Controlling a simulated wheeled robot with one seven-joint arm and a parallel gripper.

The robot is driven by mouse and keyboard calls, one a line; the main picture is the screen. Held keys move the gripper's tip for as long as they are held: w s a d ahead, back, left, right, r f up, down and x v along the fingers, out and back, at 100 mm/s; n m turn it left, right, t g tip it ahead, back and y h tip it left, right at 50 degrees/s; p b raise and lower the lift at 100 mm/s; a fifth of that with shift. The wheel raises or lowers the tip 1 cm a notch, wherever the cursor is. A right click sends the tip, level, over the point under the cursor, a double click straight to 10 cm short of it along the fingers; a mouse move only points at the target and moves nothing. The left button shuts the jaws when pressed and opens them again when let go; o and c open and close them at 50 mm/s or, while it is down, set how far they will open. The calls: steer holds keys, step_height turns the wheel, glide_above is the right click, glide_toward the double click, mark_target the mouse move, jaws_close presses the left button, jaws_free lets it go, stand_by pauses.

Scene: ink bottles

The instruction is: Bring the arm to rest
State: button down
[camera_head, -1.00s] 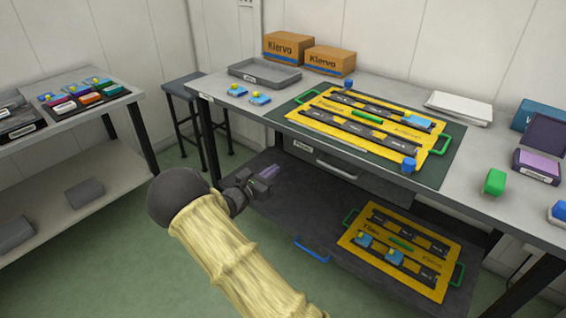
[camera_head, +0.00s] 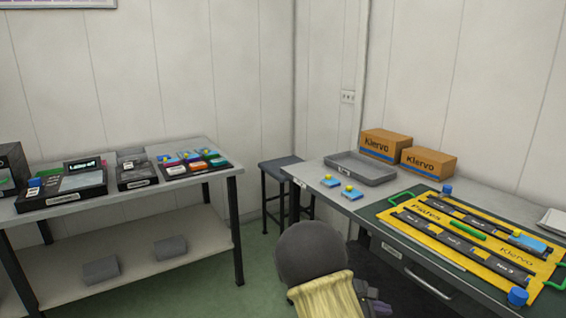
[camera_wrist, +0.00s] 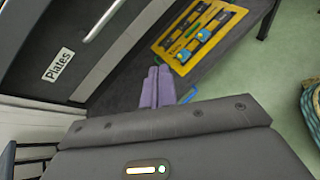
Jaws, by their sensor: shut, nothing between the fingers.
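My arm, in a pale yellow sleeve with a dark round joint, rises from the bottom of the head view. My gripper (camera_head: 378,307) shows only in part at the bottom edge there, in front of the right table. In the wrist view, the two purple fingers of my gripper (camera_wrist: 158,72) lie side by side, closed with nothing between them. They point over the dark lower shelf (camera_wrist: 125,95), apart from any object.
The right table holds a yellow plate frame (camera_head: 465,232), a grey tray (camera_head: 360,168), two boxes (camera_head: 386,143) and small blue pieces. A stool (camera_head: 281,163) stands between the tables. The left table (camera_head: 120,205) carries devices and colored pads. A drawer labelled Plates (camera_wrist: 60,62) is close by.

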steer(key=s+a+r+m+y, duration=0.3)
steer(key=s+a+m+y, duration=0.3)
steer(key=s+m, duration=0.3)
steer(key=s+a+r+m+y, duration=0.3)
steer(key=s+a+m+y, duration=0.3)
steer(key=s, duration=0.4)
step_height(320, 180, up, 28)
steer(key=m+p, duration=0.1)
steer(key=p, duration=2.8)
steer(key=shift+d, duration=0.4)
steer(key=shift+f, duration=0.1)
